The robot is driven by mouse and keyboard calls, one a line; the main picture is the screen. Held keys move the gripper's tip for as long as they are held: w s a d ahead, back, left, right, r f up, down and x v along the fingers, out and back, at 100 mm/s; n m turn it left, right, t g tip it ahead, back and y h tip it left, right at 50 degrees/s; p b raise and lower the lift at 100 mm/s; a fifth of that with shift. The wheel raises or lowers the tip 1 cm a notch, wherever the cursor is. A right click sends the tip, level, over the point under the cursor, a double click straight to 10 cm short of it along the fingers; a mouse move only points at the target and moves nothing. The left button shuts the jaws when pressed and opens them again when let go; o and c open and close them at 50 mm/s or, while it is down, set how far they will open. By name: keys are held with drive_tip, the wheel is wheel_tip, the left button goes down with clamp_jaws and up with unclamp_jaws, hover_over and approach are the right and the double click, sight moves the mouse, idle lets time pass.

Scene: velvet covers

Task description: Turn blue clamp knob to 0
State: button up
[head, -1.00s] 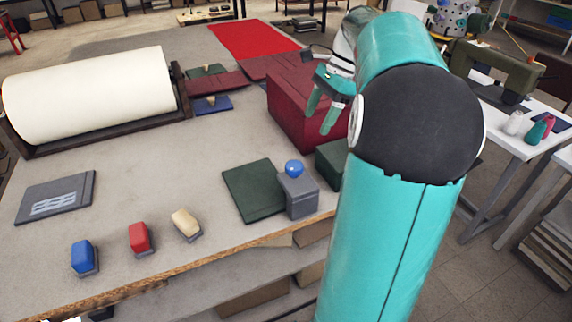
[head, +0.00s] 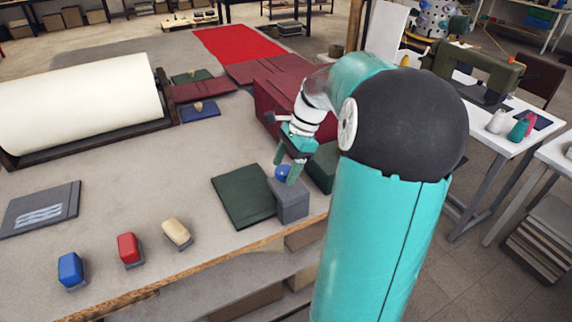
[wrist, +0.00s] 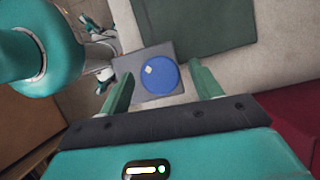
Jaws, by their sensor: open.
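The blue clamp knob (head: 283,172) is a round ball-like knob on top of a grey block (head: 292,202) near the table's front right edge. In the wrist view the knob (wrist: 156,74) shows as a blue disc with a small pale mark left of its centre. No numbers can be read around it. My gripper (head: 285,172) is over the block with its fingers pointing down, one on either side of the knob in the head view. In the wrist view my gripper (wrist: 158,80) is open, its two green fingers apart with the knob between and beyond them.
A dark green panel (head: 240,195) lies left of the block. Blue (head: 70,268), red (head: 128,248) and cream (head: 175,231) handled blocks stand along the front edge. A dark red box (head: 268,110) and a dark green box (head: 325,165) are close behind my gripper.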

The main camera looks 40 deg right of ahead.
drive_tip(key=c, duration=1)
drive_tip(key=shift+o, duration=0.2)
drive_tip(key=shift+n, duration=0.4)
drive_tip(key=n+g, duration=0.1)
drive_tip(key=n, duration=0.2)
drive_tip(key=shift+w+n+g, duration=0.2)
drive_tip(key=shift+n+g, duration=0.1)
drive_tip(key=shift+g, duration=0.1)
drive_tip(key=n+g, duration=0.1)
drive_tip(key=n, duration=0.4)
drive_tip(key=shift+w+g, duration=0.1)
drive_tip(key=shift+g, duration=0.3)
drive_tip(key=shift+n, duration=0.3)
drive_tip(key=o, duration=1)
drive_tip(key=shift+c, duration=0.2)
drive_tip(key=shift+r, duration=0.1)
